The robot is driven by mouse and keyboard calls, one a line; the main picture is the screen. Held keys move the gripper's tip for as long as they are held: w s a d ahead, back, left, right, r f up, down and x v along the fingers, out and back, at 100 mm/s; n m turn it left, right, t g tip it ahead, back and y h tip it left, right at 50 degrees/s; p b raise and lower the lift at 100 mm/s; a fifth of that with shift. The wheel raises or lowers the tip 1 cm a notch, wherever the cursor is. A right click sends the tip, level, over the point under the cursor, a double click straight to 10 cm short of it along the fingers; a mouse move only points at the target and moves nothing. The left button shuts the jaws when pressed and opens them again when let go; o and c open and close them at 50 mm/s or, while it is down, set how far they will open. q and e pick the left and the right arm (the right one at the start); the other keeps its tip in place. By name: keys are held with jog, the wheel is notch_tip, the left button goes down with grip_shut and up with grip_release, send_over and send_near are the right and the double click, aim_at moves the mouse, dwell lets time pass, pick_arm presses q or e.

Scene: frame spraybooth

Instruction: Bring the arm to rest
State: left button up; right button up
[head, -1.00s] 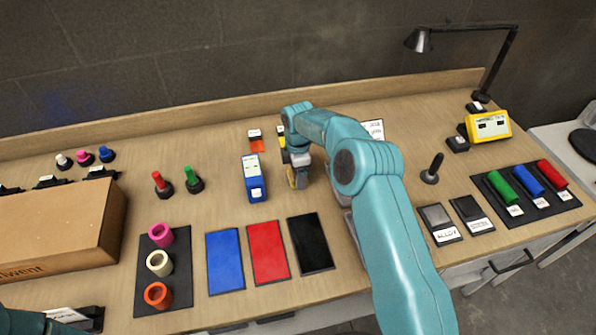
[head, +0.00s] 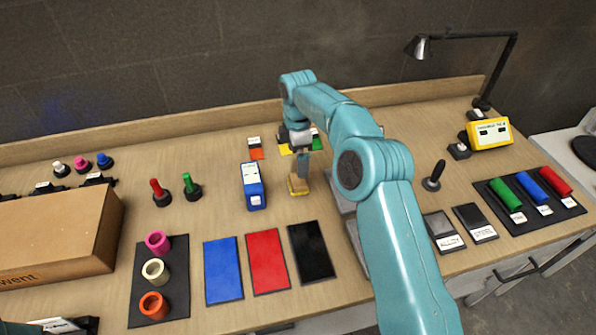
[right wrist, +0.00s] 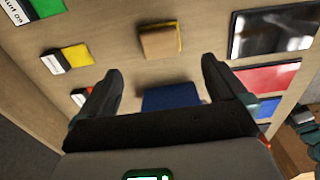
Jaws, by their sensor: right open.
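My right arm (head: 388,230) is teal and reaches over the wooden bench from the lower right in the head view. Its gripper (head: 303,172) hangs above a small tan block with a yellow edge (head: 298,186). In the right wrist view the gripper (right wrist: 162,82) is open, its two dark fingers apart with nothing between them. The block (right wrist: 160,42) lies on the bench beyond the fingertips, apart from them.
A blue box (head: 252,186) stands left of the block. Blue (head: 223,270), red (head: 268,262) and black (head: 312,251) mats lie in front. A cardboard box (head: 60,232) is at left. A yellow device (head: 490,132) and a lamp (head: 420,46) stand at right.

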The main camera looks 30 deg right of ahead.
jog(key=shift+r, duration=1.15)
jog(key=shift+s+f, duration=0.1)
